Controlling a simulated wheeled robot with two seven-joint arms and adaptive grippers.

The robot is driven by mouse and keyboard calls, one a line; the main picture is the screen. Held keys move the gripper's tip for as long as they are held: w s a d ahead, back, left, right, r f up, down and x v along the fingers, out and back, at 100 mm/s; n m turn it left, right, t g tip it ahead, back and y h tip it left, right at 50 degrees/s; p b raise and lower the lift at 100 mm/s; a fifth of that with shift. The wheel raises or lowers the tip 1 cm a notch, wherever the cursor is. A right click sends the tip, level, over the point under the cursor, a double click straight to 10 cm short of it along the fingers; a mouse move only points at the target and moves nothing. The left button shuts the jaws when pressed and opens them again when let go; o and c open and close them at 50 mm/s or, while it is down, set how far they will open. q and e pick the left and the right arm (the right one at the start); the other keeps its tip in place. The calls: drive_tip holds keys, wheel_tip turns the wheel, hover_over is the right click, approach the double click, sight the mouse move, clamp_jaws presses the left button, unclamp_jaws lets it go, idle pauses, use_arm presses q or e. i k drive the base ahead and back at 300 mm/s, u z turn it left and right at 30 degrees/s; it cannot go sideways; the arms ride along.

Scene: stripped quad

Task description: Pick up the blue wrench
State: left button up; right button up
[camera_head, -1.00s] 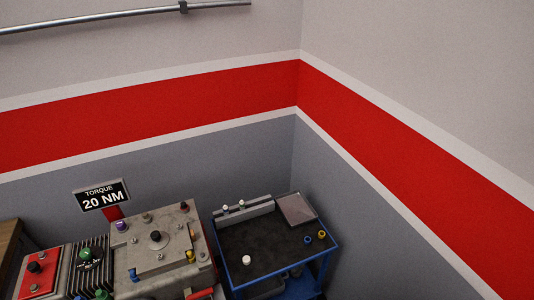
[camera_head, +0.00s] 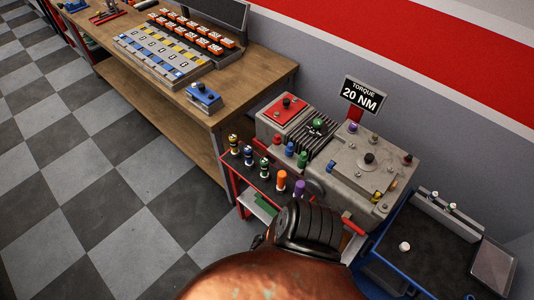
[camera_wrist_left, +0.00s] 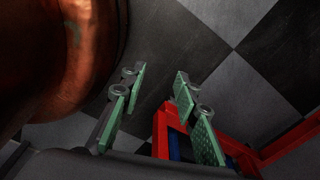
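Several upright tools with coloured bands or handles stand in a row on a red cart (camera_head: 236,173) in the head view. One with a blue and white band (camera_head: 248,156) is second from the left. I cannot make out for certain which thing is the blue wrench. In the left wrist view my left gripper (camera_wrist_left: 158,103) is open, its green-padded fingers spread with nothing between them. It is over the floor beside a red frame with a blue part. My right gripper is not in view.
My copper-coloured arm covers the bottom middle of the head view. A grey engine block (camera_head: 360,172) stands behind the cart. A wooden workbench (camera_head: 255,80) with a blue device (camera_head: 203,97) and parts trays is at upper left. A blue trolley (camera_head: 425,240) is at right. Checkered floor (camera_head: 110,200) at left is clear.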

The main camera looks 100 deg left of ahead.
sight(249, 165)
drive_tip(key=k, duration=0.65)
drive_tip(key=u, duration=3.1)
